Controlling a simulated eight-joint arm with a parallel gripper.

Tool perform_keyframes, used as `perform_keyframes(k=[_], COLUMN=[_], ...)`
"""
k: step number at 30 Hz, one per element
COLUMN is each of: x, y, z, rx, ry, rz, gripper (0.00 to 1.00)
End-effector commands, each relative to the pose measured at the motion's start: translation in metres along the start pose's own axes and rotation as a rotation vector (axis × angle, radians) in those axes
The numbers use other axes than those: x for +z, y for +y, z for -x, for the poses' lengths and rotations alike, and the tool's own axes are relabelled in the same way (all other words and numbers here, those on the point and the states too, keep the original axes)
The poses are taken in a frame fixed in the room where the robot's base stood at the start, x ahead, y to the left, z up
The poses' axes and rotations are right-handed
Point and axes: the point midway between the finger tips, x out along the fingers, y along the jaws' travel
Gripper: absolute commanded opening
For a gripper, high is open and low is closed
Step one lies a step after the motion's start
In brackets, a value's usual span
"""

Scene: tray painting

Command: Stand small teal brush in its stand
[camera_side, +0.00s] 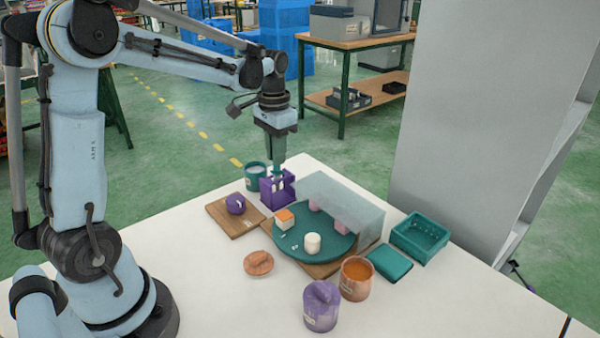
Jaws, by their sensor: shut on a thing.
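My gripper (277,157) points straight down at the far edge of the white table. It is shut on the small teal brush (278,171), which shows only as a thin upright teal piece below the jaws. The brush is directly over a purple stand (276,195), a blocky holder with pale marks on it. The lower end of the brush is at the stand's top or inside it; I cannot tell which, as the stand's wall hides it.
A teal pot (255,174) stands close behind the stand. A wooden board with a purple lump (235,204) is at left. A round teal tray (290,246) with blocks and a clear screen (345,208) is in front. Copper and purple pots stand nearer; the table's left front is clear.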

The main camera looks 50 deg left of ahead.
Motion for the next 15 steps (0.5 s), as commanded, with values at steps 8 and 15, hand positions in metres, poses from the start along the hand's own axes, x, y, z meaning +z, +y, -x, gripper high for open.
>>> perform_keyframes(k=[8,15], x=[0.0001,0.0], y=[0.0,0.0], z=[-0.0063,-0.0063], rx=[0.0,0.0], ry=[0.0,0.0], rz=[0.0,0.0], gripper=[0.0,0.0])
